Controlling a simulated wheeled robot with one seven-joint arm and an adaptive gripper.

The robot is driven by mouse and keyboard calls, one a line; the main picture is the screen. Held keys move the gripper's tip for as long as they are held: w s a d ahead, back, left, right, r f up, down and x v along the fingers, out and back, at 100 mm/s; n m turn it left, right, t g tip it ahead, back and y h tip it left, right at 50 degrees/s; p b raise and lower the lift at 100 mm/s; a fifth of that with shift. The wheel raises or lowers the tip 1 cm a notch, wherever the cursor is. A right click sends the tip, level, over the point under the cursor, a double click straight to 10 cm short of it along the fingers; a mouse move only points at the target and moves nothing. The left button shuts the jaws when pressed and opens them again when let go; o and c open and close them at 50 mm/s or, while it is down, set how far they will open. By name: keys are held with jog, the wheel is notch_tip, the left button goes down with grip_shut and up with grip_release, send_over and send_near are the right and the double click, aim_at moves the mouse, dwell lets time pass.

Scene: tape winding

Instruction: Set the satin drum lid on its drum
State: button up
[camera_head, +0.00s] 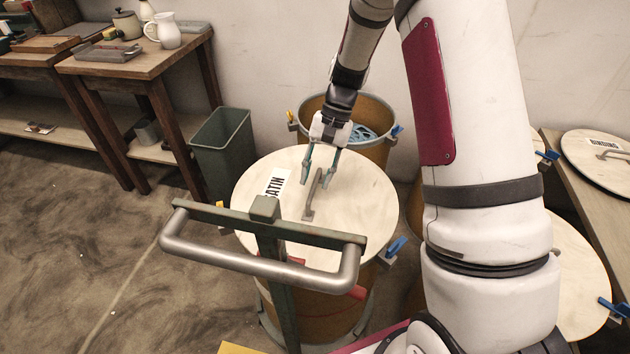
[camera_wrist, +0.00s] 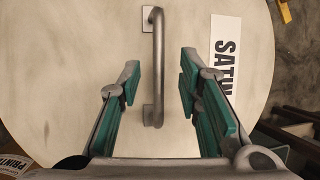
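The satin drum lid (camera_head: 355,190) is a pale round disc with a "SATIN" label and a grey bar handle (camera_head: 312,196). It lies over the top of an orange-brown drum (camera_head: 340,313); the near rim is partly hidden, so I cannot tell how closely it is seated. My gripper (camera_head: 319,178) is open over the lid, close to the handle's far end. In the wrist view the handle (camera_wrist: 158,60) runs between the two green fingers, apart from both. The lid (camera_wrist: 70,60) fills most of that view.
An open drum (camera_head: 370,148) with blue contents stands behind. A "BINDING" lid (camera_head: 585,160) lies on a bench at right, above another lidded drum (camera_head: 575,275). A grey-metal push handle (camera_head: 250,262) crosses in front. A green bin (camera_head: 224,150) stands left; floor at left is clear.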

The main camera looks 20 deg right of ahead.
jog(key=v, duration=1)
jog(key=shift+s+f, duration=0.15)
